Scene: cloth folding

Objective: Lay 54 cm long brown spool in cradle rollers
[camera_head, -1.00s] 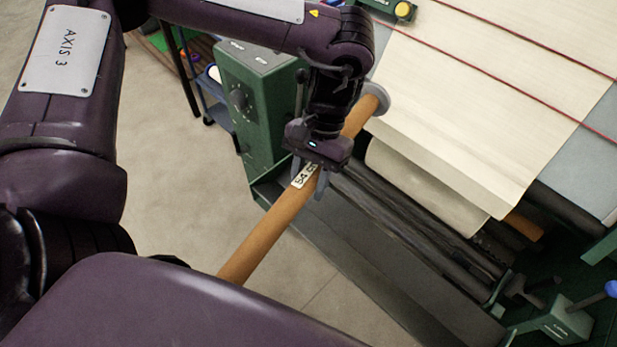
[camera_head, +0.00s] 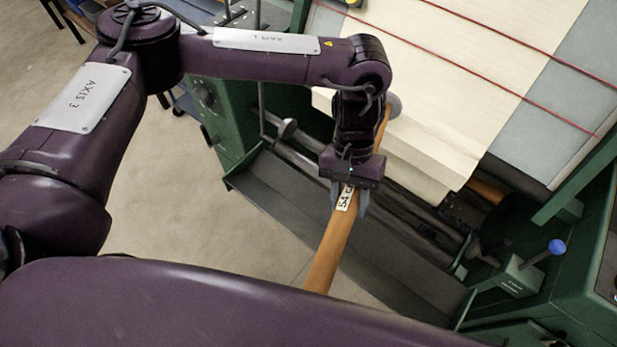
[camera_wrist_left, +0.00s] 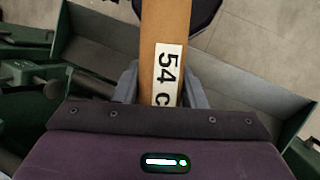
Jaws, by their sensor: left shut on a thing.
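The brown spool (camera_head: 330,250) is a long tube with a white label reading "54 c…"; the rest of the label is hidden. My left gripper (camera_head: 349,203) is shut around it at the label, holding it tilted above the green machine. A grey disc (camera_head: 394,106) shows at its far end; its near end is hidden behind my purple arm link. In the left wrist view the spool (camera_wrist_left: 165,30) runs between the fingers. The dark cradle rollers (camera_head: 425,235) lie below and beside it, partly covered by the gripper and spool. My right gripper is not in view.
A long dark trough (camera_head: 265,185) runs along the machine's front. A cream sheet (camera_head: 460,70) with red cords hangs over the machine behind the rollers. A blue-knobbed lever (camera_head: 556,247) stands at right. Bare floor (camera_head: 160,190) lies at left.

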